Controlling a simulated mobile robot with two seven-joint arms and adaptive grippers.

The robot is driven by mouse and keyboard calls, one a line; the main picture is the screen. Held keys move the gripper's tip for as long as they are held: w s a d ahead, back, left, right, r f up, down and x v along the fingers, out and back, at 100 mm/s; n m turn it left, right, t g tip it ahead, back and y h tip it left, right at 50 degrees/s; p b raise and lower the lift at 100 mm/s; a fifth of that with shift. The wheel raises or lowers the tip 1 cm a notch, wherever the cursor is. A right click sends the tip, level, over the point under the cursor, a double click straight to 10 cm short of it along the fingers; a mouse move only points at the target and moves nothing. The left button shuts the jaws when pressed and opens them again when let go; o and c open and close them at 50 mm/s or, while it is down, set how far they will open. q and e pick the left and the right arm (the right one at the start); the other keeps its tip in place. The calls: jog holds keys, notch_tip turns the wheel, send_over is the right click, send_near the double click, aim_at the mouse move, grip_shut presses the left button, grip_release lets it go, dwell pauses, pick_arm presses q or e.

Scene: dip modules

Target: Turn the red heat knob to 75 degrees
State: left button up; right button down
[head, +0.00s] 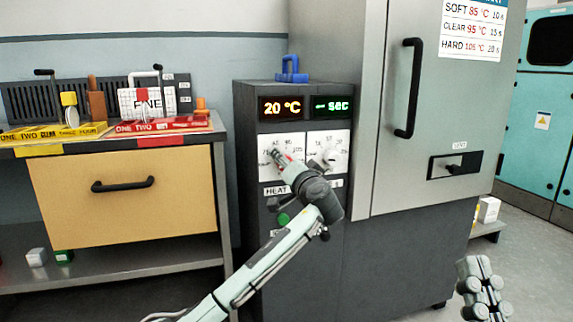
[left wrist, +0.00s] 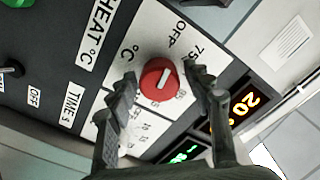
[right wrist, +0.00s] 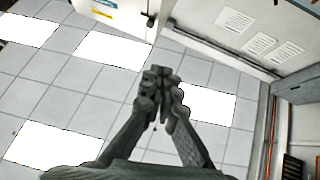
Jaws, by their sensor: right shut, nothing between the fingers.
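The red heat knob (left wrist: 158,80) sits on a white dial plate in the left wrist view. Its white pointer line slants toward the OFF mark, with the 75 mark just beside it. My left gripper (left wrist: 160,74) is open, with one finger on each side of the knob; I cannot tell whether they touch it. In the head view the left gripper (head: 279,158) is at the heat dial and hides most of the knob. The heat display (head: 282,108) reads 20 °C. My right gripper (right wrist: 162,80) is shut and empty, away from the panel; it also shows in the head view (head: 482,265).
The time dial (head: 330,155) is close right of the heat dial. A green button (head: 283,219) is below. A blue object (head: 291,70) stands on the dark unit. A tall cabinet with a black handle (head: 408,88) adjoins right; a drawer bench (head: 125,187) stands left.

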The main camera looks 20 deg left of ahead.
pick_arm(q)
jog(key=c, duration=0.9)
jog(key=m+p, duration=0.2)
jog(key=p, duration=0.1)
jog(key=shift+r, duration=0.15)
jog(key=shift+m+p, duration=1)
jog(key=shift+p, duration=0.2)
pick_arm(e)
jog(key=w+d+f+g+h, duration=0.2)
jog(key=f+g, duration=0.3)
jog(key=f, duration=0.3)
jog(key=w+d+f+g+h, duration=0.1)
jog(key=w+f+g+h, duration=0.15)
jog(key=f+g, duration=0.4)
pick_arm(q)
jog(key=shift+m+p, duration=0.8)
jog(key=shift+p, duration=0.1)
jog(key=shift+d+f+m+p, duration=0.1)
jog(key=shift+f+m+p, duration=0.15)
jog(key=shift+m+p, duration=0.85)
pick_arm(e)
jog(key=s+d+f+m+g+h, duration=0.2)
jog(key=s+d+f+g+h, duration=0.4)
jog(key=s+d+f, duration=0.9)
jog(key=g, duration=0.3)
jog(key=shift+f, duration=0.1)
